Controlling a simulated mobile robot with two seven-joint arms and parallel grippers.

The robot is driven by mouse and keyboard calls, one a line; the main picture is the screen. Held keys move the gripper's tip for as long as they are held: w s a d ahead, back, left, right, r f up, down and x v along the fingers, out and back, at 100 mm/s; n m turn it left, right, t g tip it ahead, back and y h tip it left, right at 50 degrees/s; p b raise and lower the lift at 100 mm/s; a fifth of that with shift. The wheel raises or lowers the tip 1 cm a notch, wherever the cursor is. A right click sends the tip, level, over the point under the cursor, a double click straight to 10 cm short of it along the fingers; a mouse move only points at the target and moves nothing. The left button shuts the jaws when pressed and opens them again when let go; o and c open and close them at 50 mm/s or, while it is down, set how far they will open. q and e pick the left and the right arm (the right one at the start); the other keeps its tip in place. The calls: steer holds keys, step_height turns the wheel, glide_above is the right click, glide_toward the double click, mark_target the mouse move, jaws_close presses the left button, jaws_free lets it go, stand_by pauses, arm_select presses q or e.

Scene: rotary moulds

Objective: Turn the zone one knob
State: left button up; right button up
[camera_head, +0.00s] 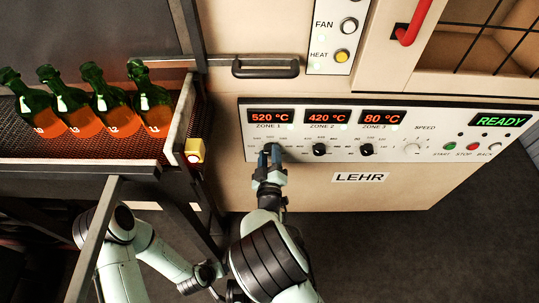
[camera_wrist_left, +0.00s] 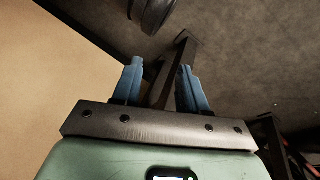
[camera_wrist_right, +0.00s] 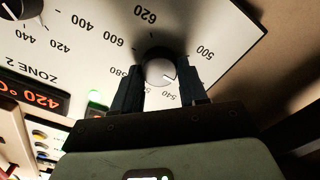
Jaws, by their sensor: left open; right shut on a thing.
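The zone 1 knob (camera_wrist_right: 160,72) is round and sits on the white control panel under the red display (camera_head: 270,117) reading 520 °C. My right gripper (camera_head: 270,150) is at this knob in the head view and mostly hides it. In the right wrist view the blue fingers of my right gripper (camera_wrist_right: 160,78) are shut on the knob from both sides. The knob's light pointer line slants down to the right, between the 540 and 500 marks; part of the scale is hidden by the fingers. My left gripper (camera_wrist_left: 158,75) is open and empty, away from the panel.
The zone 2 knob (camera_head: 319,149) and zone 3 knob (camera_head: 366,149) stand to the right, under displays of 420 °C and 80 °C. A green READY display (camera_head: 500,120) is at far right. Several green-orange bottles (camera_head: 105,105) stand on the conveyor at left.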

steer(key=shift+d+m, duration=0.15)
steer(key=shift+m, duration=1.75)
arm_select(q)
steer(key=shift+s+a+f+g+b, duration=0.2)
steer(key=shift+s+f+g+b, duration=0.35)
steer(key=shift+s+f, duration=0.7)
arm_select(e)
steer(key=shift+m, duration=2.2)
steer(key=shift+r, duration=0.1)
steer(key=o, duration=1.1)
steer(key=shift+c, duration=0.2)
